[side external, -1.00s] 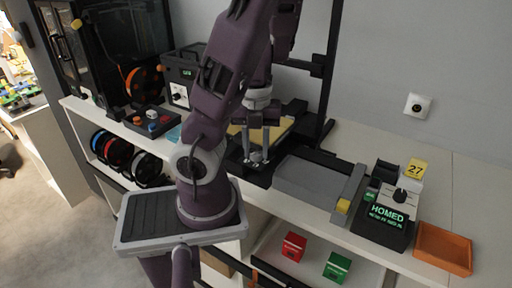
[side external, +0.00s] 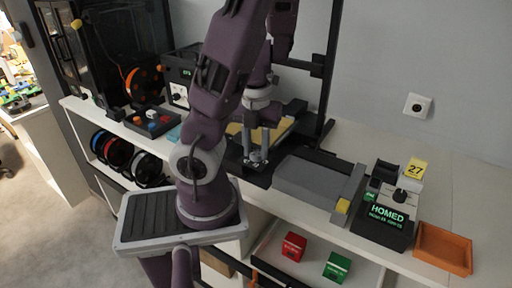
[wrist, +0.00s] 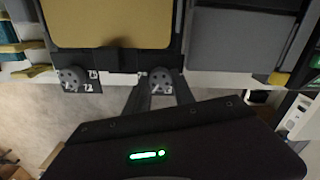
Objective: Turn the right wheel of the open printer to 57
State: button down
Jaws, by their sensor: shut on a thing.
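The open printer shows a yellow-tan bed (wrist: 110,22) over a dark base. Two knob-like wheels with white figures sit along its front edge in the wrist view: the left wheel (wrist: 72,78) and the right wheel (wrist: 160,80). The figures are too small and partly covered to read surely. My gripper (side external: 256,161) points down at the front of the open printer, its fingers close together. In the wrist view its dark fingers are at the right wheel, and it is shut on that wheel. The left wheel is free.
A grey box (side external: 318,181) lies right of the printer. Farther right are a display unit reading HOMED (side external: 386,218), a yellow 27 card (side external: 416,168) and an orange tray (side external: 443,247). An enclosed black printer (side external: 105,50) stands left. Red and green boxes sit on a lower shelf.

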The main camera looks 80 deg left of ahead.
aim_at(256, 152)
jog(key=c, duration=1.3)
grip_release()
jog(key=shift+c, duration=0.2)
jog(key=shift+r, duration=3.55)
